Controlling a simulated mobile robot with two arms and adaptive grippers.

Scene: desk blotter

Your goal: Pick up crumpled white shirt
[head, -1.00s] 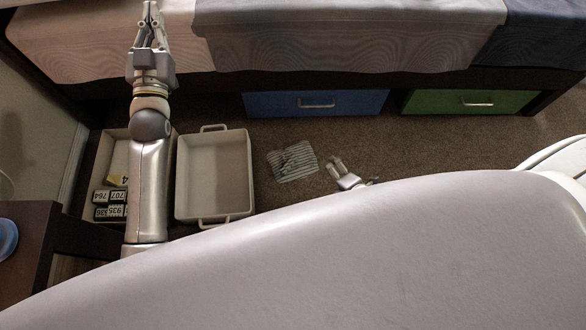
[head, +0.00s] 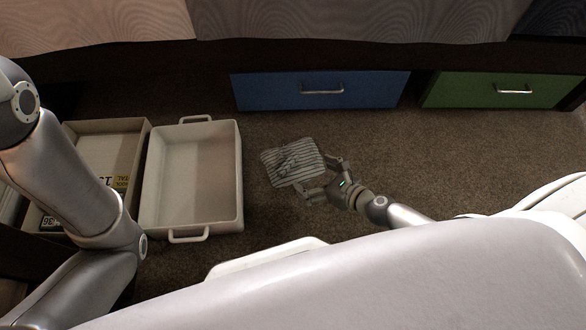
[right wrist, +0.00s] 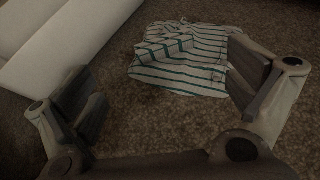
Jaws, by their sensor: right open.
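The crumpled white shirt (head: 292,163) has dark stripes and lies on the brown carpet, right of a pale tray. In the right wrist view the shirt (right wrist: 185,58) shows teal stripes and lies beyond the fingers, nearer the right one. My right gripper (head: 318,176) is open and empty at the shirt's lower right edge; in the right wrist view its fingers (right wrist: 165,98) are spread wide with carpet between them. I cannot tell whether a finger touches the cloth. My left arm comes in at the left, but its gripper is outside the view.
An empty pale tray (head: 192,180) with handles stands left of the shirt. A box (head: 108,150) with labelled items is beside it. A blue drawer (head: 320,90) and a green drawer (head: 500,90) are under the bed at the back. Carpet to the right is clear.

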